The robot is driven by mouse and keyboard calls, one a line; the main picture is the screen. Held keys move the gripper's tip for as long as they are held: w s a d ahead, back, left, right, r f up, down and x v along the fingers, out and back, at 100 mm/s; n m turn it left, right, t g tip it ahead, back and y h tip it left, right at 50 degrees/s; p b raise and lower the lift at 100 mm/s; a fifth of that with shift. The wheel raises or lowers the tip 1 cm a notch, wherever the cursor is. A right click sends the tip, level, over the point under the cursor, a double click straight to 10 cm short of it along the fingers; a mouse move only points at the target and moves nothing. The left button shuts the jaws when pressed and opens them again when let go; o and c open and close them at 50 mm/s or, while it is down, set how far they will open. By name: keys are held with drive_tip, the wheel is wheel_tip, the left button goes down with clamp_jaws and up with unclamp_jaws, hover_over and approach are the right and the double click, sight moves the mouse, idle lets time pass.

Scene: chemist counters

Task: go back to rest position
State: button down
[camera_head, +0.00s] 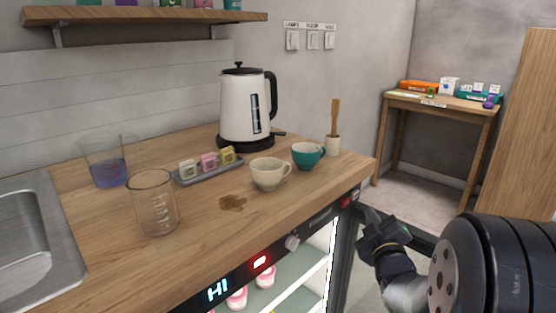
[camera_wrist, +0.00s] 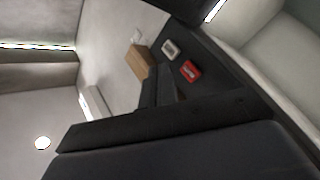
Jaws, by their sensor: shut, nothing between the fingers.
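My gripper (camera_head: 372,222) is at the lower right of the head view, dark and shut, with nothing held. It appears beside the counter's right front corner, close to a dark frame edge of the lit cabinet under the counter. Whether it touches the frame cannot be told. In the wrist view, dark parts of my gripper fill the lower middle, and the view is tilted.
The wooden counter (camera_head: 215,255) holds a kettle (camera_head: 245,110), a cream cup (camera_head: 268,175), a teal cup (camera_head: 305,156), a glass beaker (camera_head: 154,205) and a brown spill (camera_head: 232,203). The lit cabinet (camera_head: 290,278) below stands open. A side table (camera_head: 440,103) is at the back right.

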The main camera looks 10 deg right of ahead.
drive_tip(key=p, duration=0.3)
drive_tip(key=shift+d+r, duration=0.1)
drive_tip(key=shift+r, duration=0.05)
drive_tip(key=shift+s+p, duration=0.1)
drive_tip(key=shift+p, duration=0.3)
drive_tip(key=shift+s+d+f+b, duration=0.1)
drive_tip(key=shift+s+d+b, duration=0.15)
drive_tip(key=shift+s+d, duration=0.65)
drive_tip(key=shift+s+d+f+b, duration=0.1)
drive_tip(key=shift+s+d+b, duration=0.1)
drive_tip(key=shift+s+d, duration=0.7)
drive_tip(key=shift+s+a, duration=0.15)
drive_tip(key=shift+s, duration=0.05)
drive_tip(key=shift+w+a, duration=0.1)
